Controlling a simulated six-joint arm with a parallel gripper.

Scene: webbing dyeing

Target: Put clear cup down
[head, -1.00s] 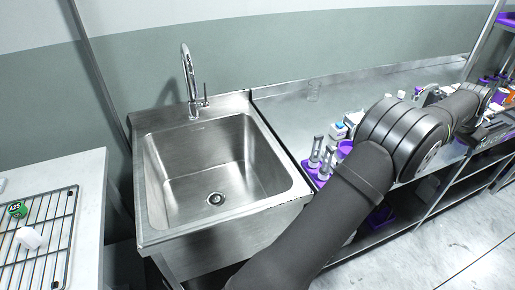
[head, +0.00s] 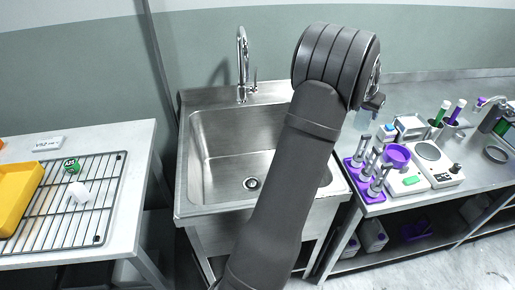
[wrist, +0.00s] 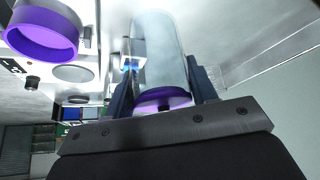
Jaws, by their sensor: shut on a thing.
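In the wrist view, my gripper (wrist: 163,85) is shut on the clear cup (wrist: 160,45), with one dark finger on each side of it. The cup is see-through, with a purple ring showing at its near end. In the head view, my arm hides most of the gripper. A small clear shape (head: 363,119) shows just right of the arm, over the left part of the steel counter (head: 455,82). I cannot tell whether the cup touches the counter.
Right of the sink (head: 225,150), a purple rack (head: 372,197) holds several upright pieces. A purple bowl (head: 397,155), a scale (head: 437,165) and tubes in holders (head: 442,113) stand beyond it. The wire rack (head: 105,200) is on the left table. The back of the counter looks clear.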

